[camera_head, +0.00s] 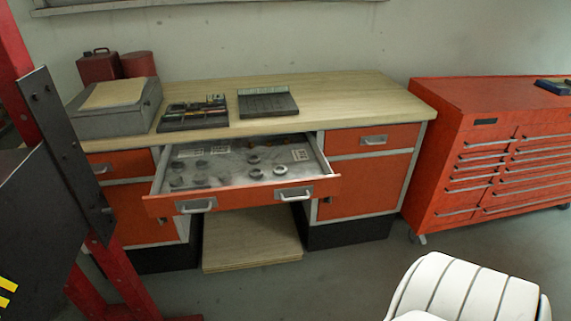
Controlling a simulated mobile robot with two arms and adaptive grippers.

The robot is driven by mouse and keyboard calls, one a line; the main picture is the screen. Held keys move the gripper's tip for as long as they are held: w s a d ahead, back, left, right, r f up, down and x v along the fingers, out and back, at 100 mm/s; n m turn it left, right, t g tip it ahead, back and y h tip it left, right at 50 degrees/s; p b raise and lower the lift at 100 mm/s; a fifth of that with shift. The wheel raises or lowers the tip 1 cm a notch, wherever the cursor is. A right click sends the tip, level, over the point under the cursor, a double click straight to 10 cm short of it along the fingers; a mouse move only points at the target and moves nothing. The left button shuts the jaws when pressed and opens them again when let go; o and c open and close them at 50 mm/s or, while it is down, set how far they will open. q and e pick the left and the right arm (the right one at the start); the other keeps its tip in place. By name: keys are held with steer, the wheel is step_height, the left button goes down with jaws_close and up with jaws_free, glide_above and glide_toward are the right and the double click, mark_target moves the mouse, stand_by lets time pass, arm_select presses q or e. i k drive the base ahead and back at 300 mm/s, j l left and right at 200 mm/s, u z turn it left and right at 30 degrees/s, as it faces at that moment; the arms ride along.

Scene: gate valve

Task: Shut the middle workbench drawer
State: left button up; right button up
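The middle workbench drawer (243,195) is pulled well out from the centre of the workbench (310,96). Its front is red-orange with two silver handles (196,206) and (294,194). Several small round parts and some white labels lie in its grey tray. Neither of my grippers is in view, so nothing of mine is seen touching the drawer.
A white ribbed, seat-like object (462,290) stands at the lower right. A red frame with a dark plate (66,150) blocks the left side. A red tool cabinet (492,150) stands right of the bench. Grey floor (335,285) before the drawer is clear.

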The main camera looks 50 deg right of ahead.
mark_target(313, 178)
steer(key=z, duration=1.1)
